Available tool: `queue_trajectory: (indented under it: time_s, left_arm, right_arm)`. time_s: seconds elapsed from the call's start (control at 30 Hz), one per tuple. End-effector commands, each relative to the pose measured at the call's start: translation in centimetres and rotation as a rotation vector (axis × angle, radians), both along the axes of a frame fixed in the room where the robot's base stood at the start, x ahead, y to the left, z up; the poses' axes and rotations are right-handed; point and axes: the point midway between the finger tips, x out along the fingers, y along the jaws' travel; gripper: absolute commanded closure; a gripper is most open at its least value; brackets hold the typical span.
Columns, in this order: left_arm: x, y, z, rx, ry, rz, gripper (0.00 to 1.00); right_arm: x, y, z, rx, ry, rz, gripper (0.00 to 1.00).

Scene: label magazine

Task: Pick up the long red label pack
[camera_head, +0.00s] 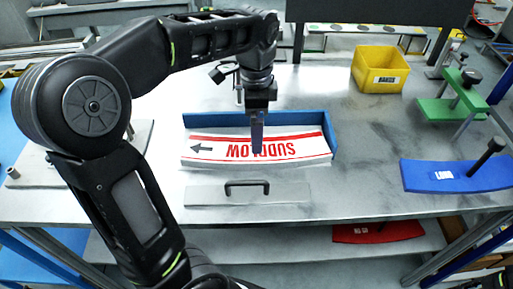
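The long label pack (205,148) is white with red stripes, large red lettering that reads upside down from here, and a dark arrow at its left end. It lies in front of and against a blue holder (330,135) with a back wall and a right end wall. My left gripper (257,148) points down over the middle of the pack and hides part of the lettering. Its fingers line up one behind the other, so the gap between them is hidden. I cannot tell whether the fingertips touch the pack. My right gripper is not in view.
A grey plate with a black handle (247,184) lies in front of the pack. A yellow bin (380,69) stands at the back right. A green fixture (447,111) and a blue labelled plate (440,176) are at the right. A red plate (380,231) lies on the lower shelf.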

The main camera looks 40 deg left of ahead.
Motion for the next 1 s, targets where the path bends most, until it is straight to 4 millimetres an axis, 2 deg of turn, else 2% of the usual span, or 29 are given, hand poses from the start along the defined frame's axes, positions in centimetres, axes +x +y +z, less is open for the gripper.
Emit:
queue_trajectory:
  time_s: [0.17, 0.4, 0.77, 1.0]
  left_arm:
    - [0.0, 0.0, -0.4, 0.001, 0.002, 0.001, 0.00]
    - [-0.1, 0.0, -2.6, 0.002, 0.003, 0.002, 0.00]
    - [0.0, 0.0, -3.0, 0.001, 0.002, 0.001, 0.00]
    - [-0.2, -0.2, -6.2, 0.001, 0.006, 0.001, 0.00]
  right_arm:
    - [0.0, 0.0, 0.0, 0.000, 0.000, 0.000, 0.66]
    - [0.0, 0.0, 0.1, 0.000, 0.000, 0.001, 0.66]
    - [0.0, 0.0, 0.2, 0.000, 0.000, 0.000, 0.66]
    - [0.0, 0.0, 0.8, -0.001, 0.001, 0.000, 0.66]
